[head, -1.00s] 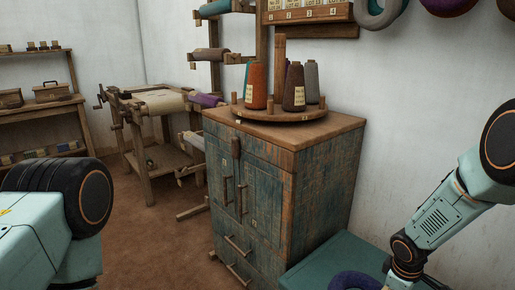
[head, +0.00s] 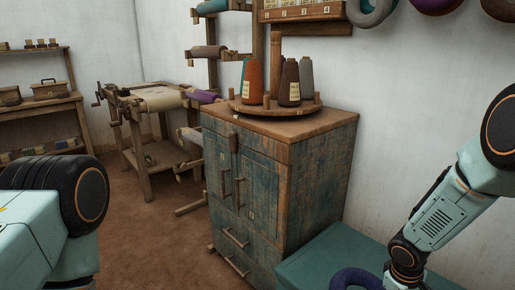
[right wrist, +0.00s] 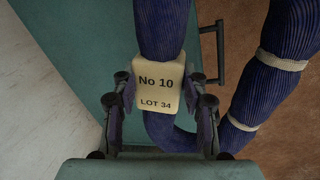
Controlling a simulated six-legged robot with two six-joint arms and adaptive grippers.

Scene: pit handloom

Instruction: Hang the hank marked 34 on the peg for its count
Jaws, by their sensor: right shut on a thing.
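A dark blue hank with pale ties (right wrist: 165,30) is in my right gripper (right wrist: 158,88) in the right wrist view. Its cream tag (right wrist: 158,82), between the fingers, reads "No 10" and "LOT 34". The gripper is shut on the hank near this tag. In the head view only a bit of the blue hank (head: 355,279) shows at the bottom edge, and the right gripper itself is below the frame. Other hanks, a grey-teal one (head: 372,14) and a purple one (head: 436,5), hang high on the wall, cut by the top edge. Their pegs are not visible. My left gripper is out of view.
A worn blue wooden cabinet (head: 262,180) stands in the middle, with yarn cones (head: 290,82) on a round stand on top. A teal chest (head: 320,248) sits low beside it, under my right arm. A wooden wall rack (head: 305,14) holds numbered cards.

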